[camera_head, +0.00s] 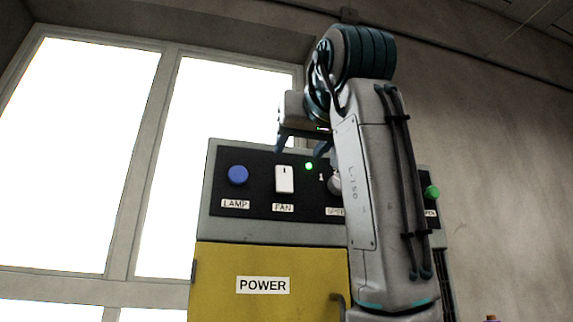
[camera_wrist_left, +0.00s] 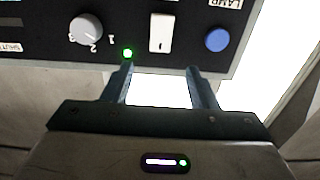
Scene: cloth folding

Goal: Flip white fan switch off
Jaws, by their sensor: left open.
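The white fan switch (camera_head: 284,179) is a rectangular rocker on the black control panel, above the "FAN" label. A small dark mark shows near its upper end. It also shows at the top of the left wrist view (camera_wrist_left: 160,33), where the panel appears upside down. My left gripper (camera_head: 300,150) is open and empty, near the panel's top edge and above the switch. In the left wrist view its two fingers (camera_wrist_left: 163,72) are apart, with the switch beyond them and not touched. My right gripper is not in view.
A blue lamp button (camera_head: 238,175) sits left of the switch. A lit green light (camera_head: 309,166) and a grey knob (camera_head: 335,184) are to its right, the knob partly hidden by my arm. A yellow "POWER" door (camera_head: 262,263) is below. A green button (camera_head: 432,192) is farther right.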

